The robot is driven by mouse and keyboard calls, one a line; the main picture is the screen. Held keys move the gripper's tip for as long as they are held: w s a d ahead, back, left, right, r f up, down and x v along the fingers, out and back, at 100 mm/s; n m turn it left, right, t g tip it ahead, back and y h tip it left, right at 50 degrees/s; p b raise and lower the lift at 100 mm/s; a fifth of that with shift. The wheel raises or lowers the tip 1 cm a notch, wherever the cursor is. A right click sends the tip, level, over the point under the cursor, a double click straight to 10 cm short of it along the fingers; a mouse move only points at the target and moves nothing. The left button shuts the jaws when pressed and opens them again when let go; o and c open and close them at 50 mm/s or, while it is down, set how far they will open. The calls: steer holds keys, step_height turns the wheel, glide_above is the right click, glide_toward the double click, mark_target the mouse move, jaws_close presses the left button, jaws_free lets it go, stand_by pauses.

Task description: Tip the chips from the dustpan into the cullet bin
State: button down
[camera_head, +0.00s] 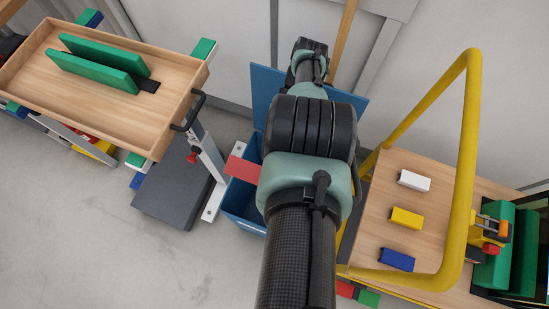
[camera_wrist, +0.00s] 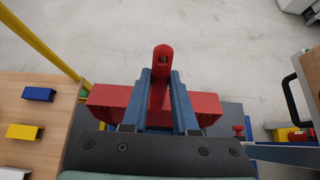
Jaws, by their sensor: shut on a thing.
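The red dustpan (camera_wrist: 108,96) is in the wrist view, its handle (camera_wrist: 163,55) standing between the two blue-grey fingers of my gripper (camera_wrist: 161,77). My gripper is shut on this handle. In the head view only a red flat part of the dustpan (camera_head: 242,169) shows, left of my arm and over the blue cullet bin (camera_head: 240,207). The bin's raised blue back panel or lid (camera_head: 264,84) stands behind it. My arm hides the gripper, most of the dustpan and much of the bin's opening in the head view. No chips are visible, and I cannot tell the dustpan's tilt.
At left stands a wooden tray cart (camera_head: 110,105) with green slabs (camera_head: 98,65) and a black handle. A dark grey platform (camera_head: 177,190) is beside the bin. At right, a yellow-railed (camera_head: 468,150) wooden cart carries white, yellow (camera_head: 406,217) and blue blocks. Floor at lower left is clear.

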step_height(320, 180, up, 3)
steer(key=p, duration=0.3)
steer(key=shift+r, duration=0.2)
step_height(320, 180, down, 4)
steer(key=b, duration=0.3)
steer(key=shift+r, duration=0.4)
